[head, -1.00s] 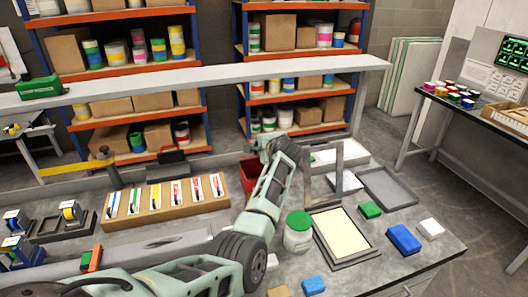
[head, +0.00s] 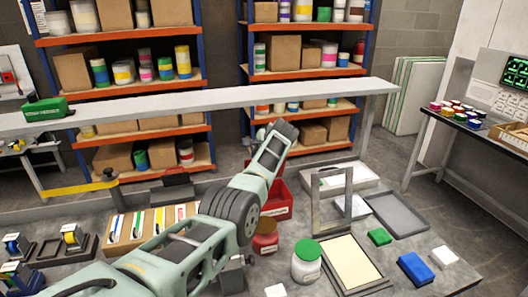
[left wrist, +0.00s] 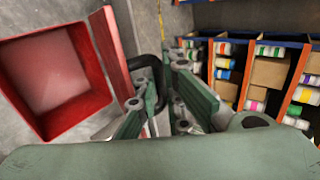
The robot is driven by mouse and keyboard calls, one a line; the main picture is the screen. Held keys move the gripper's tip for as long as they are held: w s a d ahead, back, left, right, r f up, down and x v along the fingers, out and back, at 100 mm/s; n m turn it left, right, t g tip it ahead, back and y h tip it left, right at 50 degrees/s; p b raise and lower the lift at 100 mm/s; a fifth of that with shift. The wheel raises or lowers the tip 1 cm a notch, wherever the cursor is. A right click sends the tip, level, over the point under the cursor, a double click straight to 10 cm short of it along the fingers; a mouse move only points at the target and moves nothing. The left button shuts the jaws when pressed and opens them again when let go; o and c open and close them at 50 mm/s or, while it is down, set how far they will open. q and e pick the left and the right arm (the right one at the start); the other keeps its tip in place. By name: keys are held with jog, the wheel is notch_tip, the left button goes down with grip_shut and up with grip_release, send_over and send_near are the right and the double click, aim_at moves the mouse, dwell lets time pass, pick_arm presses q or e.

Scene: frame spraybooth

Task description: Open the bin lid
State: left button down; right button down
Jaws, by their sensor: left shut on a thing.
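The red bin (head: 283,200) stands on the work table behind my left arm, which hides part of it. In the left wrist view the bin (left wrist: 45,85) is open at the top and its inside looks empty. Its red lid (left wrist: 110,52) stands raised along the bin's right side in that view. My left gripper (left wrist: 152,88) is shut on the lid's dark handle (left wrist: 158,112); the fingers hide part of the grip. My right gripper is not in view.
A green-lidded jar (head: 307,262), a red jar (head: 265,238) and a grey upright frame (head: 316,207) stand near the bin. A framed screen (head: 350,262) and blue block (head: 414,268) lie at the right. A long grey shelf (head: 180,107) runs behind.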

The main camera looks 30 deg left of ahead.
pick_arm(q)
jog(key=shift+w+a+r, duration=0.35)
jog(key=shift+a+r, duration=0.4)
jog(key=c, duration=2.3)
grip_release()
jog(key=shift+o, duration=0.9)
jog(key=shift+s+d+f, duration=0.1)
jog(key=shift+f, duration=0.1)
jog(key=shift+s+d, duration=0.15)
